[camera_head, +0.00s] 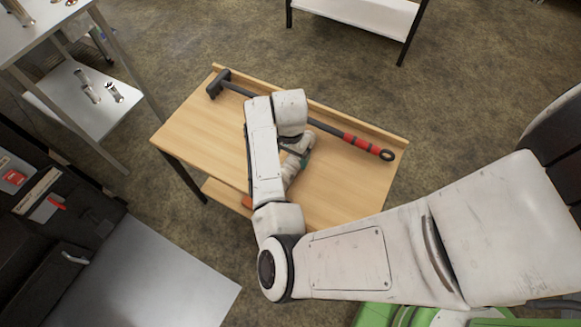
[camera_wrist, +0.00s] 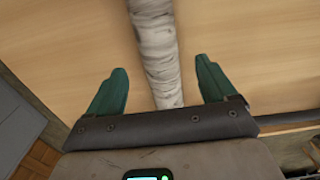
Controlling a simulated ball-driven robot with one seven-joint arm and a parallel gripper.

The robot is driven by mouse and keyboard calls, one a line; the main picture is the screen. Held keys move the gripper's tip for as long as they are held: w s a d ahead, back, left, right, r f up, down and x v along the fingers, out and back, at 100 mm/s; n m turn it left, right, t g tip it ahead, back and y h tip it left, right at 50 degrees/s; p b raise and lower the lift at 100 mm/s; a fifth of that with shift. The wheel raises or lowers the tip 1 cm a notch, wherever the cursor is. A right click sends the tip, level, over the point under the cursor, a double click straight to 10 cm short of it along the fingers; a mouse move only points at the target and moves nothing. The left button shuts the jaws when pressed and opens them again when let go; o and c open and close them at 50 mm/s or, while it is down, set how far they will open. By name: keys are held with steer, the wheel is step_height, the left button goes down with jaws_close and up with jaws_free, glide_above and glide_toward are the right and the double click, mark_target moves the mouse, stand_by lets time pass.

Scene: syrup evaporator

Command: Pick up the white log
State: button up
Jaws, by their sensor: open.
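The white log (camera_wrist: 157,45) has pale, birch-like bark and lies on the wooden tabletop. In the wrist view it runs from the top edge down between the two teal fingers of my gripper (camera_wrist: 160,72), and its near end lies by the gripper's dark front edge. The fingers are apart, one on each side of the log, with bare wood showing between each finger and the log. In the head view my arm hides most of the log, and my gripper (camera_head: 303,160) shows only partly beyond the arm.
A long-handled hammer (camera_head: 330,130) with a black head and red grip lies along the table's far side. The wooden table (camera_head: 195,128) is clear at its left end. A metal shelf (camera_head: 90,100) stands at upper left, and a white-topped table (camera_head: 365,12) stands at the top.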

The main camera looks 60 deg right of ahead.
mark_target(290, 163)
steer(key=shift+f, duration=2.95)
steer(key=shift+c, duration=0.2)
steer(key=c, duration=1.2)
steer(key=shift+c, duration=0.7)
steer(key=shift+r, duration=0.2)
